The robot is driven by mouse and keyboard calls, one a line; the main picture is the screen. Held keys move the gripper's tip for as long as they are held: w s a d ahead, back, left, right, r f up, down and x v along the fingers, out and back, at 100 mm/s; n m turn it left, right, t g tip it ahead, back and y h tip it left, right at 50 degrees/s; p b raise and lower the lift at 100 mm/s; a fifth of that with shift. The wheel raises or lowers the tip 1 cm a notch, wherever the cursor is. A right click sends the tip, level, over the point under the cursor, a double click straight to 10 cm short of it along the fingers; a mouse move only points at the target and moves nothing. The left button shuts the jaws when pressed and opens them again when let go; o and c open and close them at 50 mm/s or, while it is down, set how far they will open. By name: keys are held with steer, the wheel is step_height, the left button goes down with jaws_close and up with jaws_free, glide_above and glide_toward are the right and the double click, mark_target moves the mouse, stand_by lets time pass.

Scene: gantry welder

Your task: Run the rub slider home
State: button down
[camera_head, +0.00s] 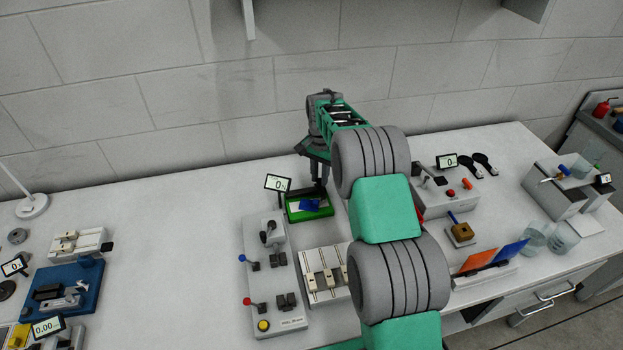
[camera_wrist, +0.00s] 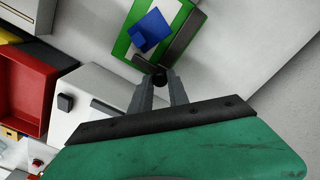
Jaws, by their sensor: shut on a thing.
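A green-framed unit (camera_head: 292,214) with a pale inner surface and a blue block stands on the bench near the wall. The green frame (camera_wrist: 119,49) and the blue block (camera_wrist: 152,28) also show in the wrist view, with a dark grey bar (camera_wrist: 184,37) along one side. My gripper (camera_head: 320,190) is at the far right part of this unit, pointing down. In the wrist view, my gripper (camera_wrist: 160,82) is shut on a small dark knob (camera_wrist: 159,76) beside the bar's lower end. The fingers hide much of the knob, and its link to the unit is unclear.
A small display (camera_head: 277,183) reading 0 stands behind the unit's left. A grey control panel (camera_head: 262,285) with levers and a block with several slide handles (camera_head: 311,281) stand in front. My arm covers the bench to the right. A red bin (camera_wrist: 22,92) shows in the wrist view.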

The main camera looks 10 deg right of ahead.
steer(key=shift+w+d+r, duration=0.1)
steer(key=shift+d, duration=0.1)
steer(key=c, duration=1.7)
jaws_free()
steer(key=o, duration=0.3)
steer(key=shift+d, duration=0.25)
steer(key=shift+o, duration=0.7)
steer(key=shift+a, duration=0.25)
step_height(320, 180, up, 8)
steer(key=shift+f+b, duration=0.15)
steer(key=shift+b, duration=0.75)
